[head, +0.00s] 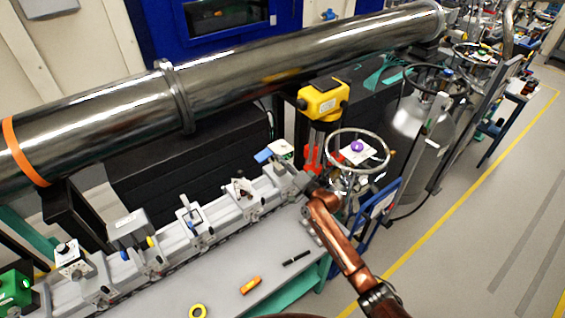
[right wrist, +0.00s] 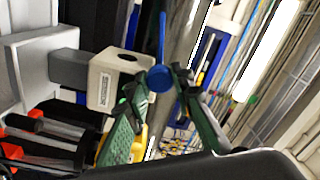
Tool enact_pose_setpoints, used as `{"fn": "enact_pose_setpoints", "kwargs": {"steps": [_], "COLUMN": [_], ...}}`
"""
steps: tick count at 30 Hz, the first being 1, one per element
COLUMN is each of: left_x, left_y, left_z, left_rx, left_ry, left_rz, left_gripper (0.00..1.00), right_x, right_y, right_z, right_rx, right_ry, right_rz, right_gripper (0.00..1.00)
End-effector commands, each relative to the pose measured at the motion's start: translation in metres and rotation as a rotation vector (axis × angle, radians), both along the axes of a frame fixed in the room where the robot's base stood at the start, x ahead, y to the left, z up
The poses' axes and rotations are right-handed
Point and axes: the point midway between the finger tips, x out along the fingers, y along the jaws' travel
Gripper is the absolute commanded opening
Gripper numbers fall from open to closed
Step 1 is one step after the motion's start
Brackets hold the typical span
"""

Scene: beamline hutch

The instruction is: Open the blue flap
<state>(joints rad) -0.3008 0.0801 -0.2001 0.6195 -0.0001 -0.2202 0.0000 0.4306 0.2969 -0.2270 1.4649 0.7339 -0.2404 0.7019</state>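The blue flap (head: 263,156) stands out from the left side of a small cream box (head: 283,148) on the far end of the rail. In the right wrist view the flap (right wrist: 162,40) is seen nearly edge-on, with a round blue part (right wrist: 160,78) at its lower end, beside the cream box (right wrist: 115,78). My right gripper (head: 308,184) is near the rail's far end, in front of the box. Its green-padded fingers are apart, with the blue part appearing between the tips; contact cannot be told. My left gripper is out of view.
A long steel pipe (head: 260,72) runs behind the rail.

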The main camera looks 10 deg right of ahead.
Motion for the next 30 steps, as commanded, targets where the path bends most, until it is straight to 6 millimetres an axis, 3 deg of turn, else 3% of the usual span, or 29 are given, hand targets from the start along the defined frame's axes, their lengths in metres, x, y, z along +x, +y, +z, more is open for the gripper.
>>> {"fn": "enact_pose_setpoints", "kwargs": {"steps": [7, 17, 22, 30], "left_x": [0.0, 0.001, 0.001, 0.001], "left_y": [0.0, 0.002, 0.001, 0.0], "left_z": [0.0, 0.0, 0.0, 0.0], "left_rx": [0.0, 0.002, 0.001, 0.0], "left_ry": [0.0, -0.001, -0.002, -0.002], "left_rz": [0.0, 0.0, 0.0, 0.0], "left_gripper": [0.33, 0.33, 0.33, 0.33], "right_x": [0.0, -0.003, -0.022, -0.075], "right_y": [0.0, -0.001, -0.01, -0.032], "right_z": [0.0, -0.001, -0.001, -0.002], "right_rx": [-0.001, -0.001, -0.003, -0.003], "right_ry": [0.001, 0.0, 0.001, 0.001], "right_rz": [0.0, -0.001, 0.0, -0.001], "right_gripper": [0.39, 0.39, 0.39, 0.39]}}
